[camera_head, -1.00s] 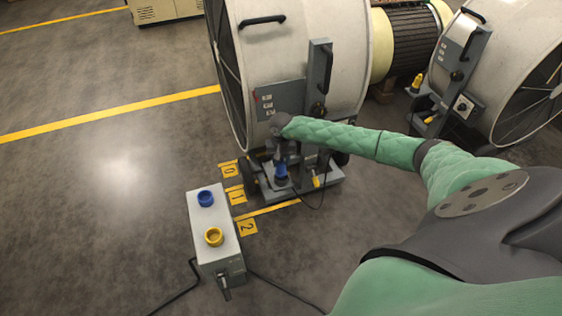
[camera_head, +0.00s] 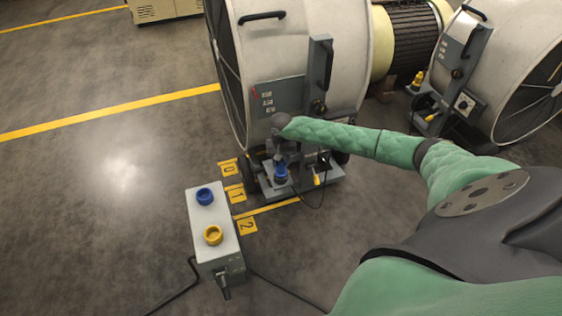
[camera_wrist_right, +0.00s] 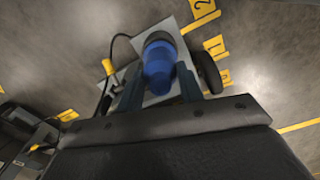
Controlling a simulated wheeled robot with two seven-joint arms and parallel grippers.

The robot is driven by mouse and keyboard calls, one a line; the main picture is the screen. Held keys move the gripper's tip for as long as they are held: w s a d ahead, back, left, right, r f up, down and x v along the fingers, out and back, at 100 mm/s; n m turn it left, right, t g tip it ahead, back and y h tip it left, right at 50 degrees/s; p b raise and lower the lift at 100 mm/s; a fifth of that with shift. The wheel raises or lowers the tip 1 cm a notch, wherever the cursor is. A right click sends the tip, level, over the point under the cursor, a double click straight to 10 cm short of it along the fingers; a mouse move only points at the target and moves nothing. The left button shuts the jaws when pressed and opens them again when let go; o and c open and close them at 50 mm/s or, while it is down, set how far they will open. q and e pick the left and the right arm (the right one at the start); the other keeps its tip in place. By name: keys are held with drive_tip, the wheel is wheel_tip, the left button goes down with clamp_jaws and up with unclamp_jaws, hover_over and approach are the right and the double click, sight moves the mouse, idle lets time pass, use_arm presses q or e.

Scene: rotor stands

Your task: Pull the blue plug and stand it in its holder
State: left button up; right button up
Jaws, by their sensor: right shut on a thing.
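The blue plug (camera_head: 281,173) is at the grey base of the near rotor stand, below the big white drum. My right gripper (camera_head: 281,160) reaches down onto it from above and is shut on it. In the right wrist view the blue plug (camera_wrist_right: 158,66) sits between the two dark fingers (camera_wrist_right: 159,88). Whether its lower end is still seated in a socket is hidden. The blue ring holder (camera_head: 204,196) is empty on top of a light grey box, left of the stand. My left gripper is not in view.
A yellow ring holder (camera_head: 213,235) sits on the same grey box (camera_head: 224,222). A yellow plug (camera_head: 317,181) and a black cable lie by the stand's base. Yellow floor labels (camera_head: 235,193) lie between box and stand. Open floor extends left.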

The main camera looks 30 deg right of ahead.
drive_tip(key=shift+f+b, duration=0.3)
drive_tip(key=shift+f, duration=0.15)
idle(0.3)
drive_tip(key=o, duration=1)
drive_tip(key=shift+r, duration=3.9)
